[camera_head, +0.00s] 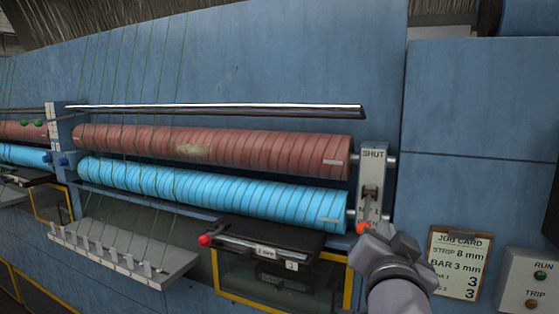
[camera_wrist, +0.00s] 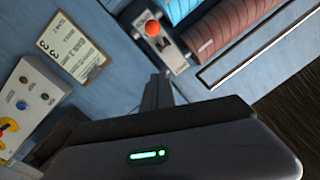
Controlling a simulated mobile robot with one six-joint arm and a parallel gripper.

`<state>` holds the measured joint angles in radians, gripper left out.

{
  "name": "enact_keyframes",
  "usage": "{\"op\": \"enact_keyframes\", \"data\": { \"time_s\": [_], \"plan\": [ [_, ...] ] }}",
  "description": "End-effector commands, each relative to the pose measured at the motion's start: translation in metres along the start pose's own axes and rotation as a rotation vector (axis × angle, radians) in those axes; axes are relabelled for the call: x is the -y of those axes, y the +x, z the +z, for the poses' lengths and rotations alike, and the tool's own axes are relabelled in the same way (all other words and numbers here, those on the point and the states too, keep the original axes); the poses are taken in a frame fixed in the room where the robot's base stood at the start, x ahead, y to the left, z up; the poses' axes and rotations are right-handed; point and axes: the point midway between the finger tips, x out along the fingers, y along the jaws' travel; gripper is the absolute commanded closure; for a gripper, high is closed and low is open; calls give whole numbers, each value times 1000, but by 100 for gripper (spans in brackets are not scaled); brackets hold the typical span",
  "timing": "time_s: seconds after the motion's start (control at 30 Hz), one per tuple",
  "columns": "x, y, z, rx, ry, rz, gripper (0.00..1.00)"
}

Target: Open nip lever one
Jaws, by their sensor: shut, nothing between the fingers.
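The nip lever has an orange ball knob (camera_head: 362,228) and sits on a pale upright plate (camera_head: 374,158) at the right end of the rollers. The plate reads SHUT at the top; a lower word is partly hidden. The knob is low, near the plate's bottom end. My gripper (camera_head: 378,238) is shut and empty, just right of and below the knob in the head view. In the wrist view the orange knob (camera_wrist: 152,28) shows beyond the closed fingertips (camera_wrist: 160,78), with a gap in the picture. Whether they touch is not clear.
A red-brown roller (camera_head: 230,152) lies above a blue roller (camera_head: 220,190), under a metal bar (camera_head: 220,109). A tray with a red knob (camera_head: 205,240) juts out below. A job card (camera_head: 460,262) and a control box (camera_head: 530,280) are at the right.

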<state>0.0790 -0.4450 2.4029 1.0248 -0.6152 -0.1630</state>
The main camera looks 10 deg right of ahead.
Motion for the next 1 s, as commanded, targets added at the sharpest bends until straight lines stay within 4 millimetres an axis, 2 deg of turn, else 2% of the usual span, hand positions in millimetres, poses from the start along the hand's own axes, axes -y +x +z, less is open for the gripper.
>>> {"op": "enact_keyframes", "data": {
  "time_s": [0.03,0.13,0.23,0.63,0.8,1.0],
  "plan": [
    [2,-1,-8,11,6,10,100],
    [-2,2,-4,20,12,19,100],
    [-4,14,0,21,12,20,100],
    [-5,101,0,20,12,19,100],
    [-4,106,27,21,11,16,100],
    [-3,108,38,18,12,15,100]
  ]
}}
